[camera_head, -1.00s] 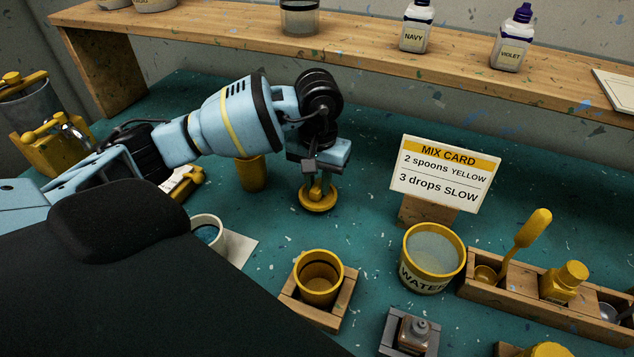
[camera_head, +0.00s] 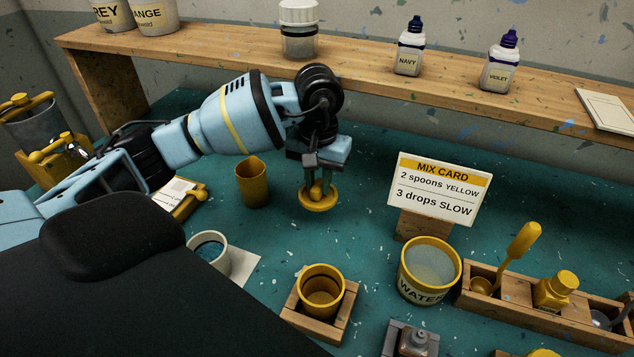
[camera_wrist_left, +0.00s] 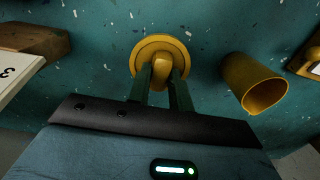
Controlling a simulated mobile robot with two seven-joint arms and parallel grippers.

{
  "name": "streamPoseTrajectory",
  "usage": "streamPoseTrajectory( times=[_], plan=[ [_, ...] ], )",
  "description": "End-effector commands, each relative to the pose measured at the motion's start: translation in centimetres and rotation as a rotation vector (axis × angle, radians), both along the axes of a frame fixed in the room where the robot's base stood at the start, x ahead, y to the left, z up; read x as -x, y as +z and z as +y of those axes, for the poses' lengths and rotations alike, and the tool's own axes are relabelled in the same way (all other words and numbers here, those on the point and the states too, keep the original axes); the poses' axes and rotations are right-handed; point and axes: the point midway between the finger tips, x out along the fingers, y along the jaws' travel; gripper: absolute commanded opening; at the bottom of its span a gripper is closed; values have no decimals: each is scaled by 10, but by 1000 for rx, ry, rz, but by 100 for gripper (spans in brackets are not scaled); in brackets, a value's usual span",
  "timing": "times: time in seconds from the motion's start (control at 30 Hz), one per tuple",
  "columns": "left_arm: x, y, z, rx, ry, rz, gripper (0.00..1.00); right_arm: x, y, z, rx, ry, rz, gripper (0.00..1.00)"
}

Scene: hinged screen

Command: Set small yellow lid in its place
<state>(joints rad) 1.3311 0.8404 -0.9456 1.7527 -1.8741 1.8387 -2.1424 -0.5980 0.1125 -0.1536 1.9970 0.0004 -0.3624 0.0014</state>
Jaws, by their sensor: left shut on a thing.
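The small yellow lid (camera_head: 318,205) is a round disc with a knob on top. My left gripper (camera_head: 318,186) points down and is shut on the knob. In the left wrist view the lid (camera_wrist_left: 148,47) sits at the fingertips (camera_wrist_left: 165,75), over the teal table. It appears held a little above the table. A yellow cup (camera_head: 323,272) stands open in a wooden holder, nearer the camera than the lid. Another yellow cup (camera_head: 252,184) stands left of the gripper and also shows in the wrist view (camera_wrist_left: 254,84). My right gripper is not in view.
A yellow-rimmed water pot (camera_head: 430,292) and the mix card (camera_head: 440,188) stand right of the lid. A wooden rack (camera_head: 518,290) holds a spoon and a bottle. A shelf (camera_head: 350,75) with jars runs behind. A white mug (camera_head: 210,250) stands at left.

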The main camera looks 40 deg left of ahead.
Motion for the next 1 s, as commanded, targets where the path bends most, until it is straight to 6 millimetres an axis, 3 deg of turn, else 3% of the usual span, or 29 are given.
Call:
streamPoseTrajectory(
  times=[0.57, 1.0],
  plan=[
    [0, 0, 0, 0, 0, 1, 0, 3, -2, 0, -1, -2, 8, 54],
    [0, 26, 0, -1, 1, -3, 0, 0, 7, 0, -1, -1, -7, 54]
  ],
)
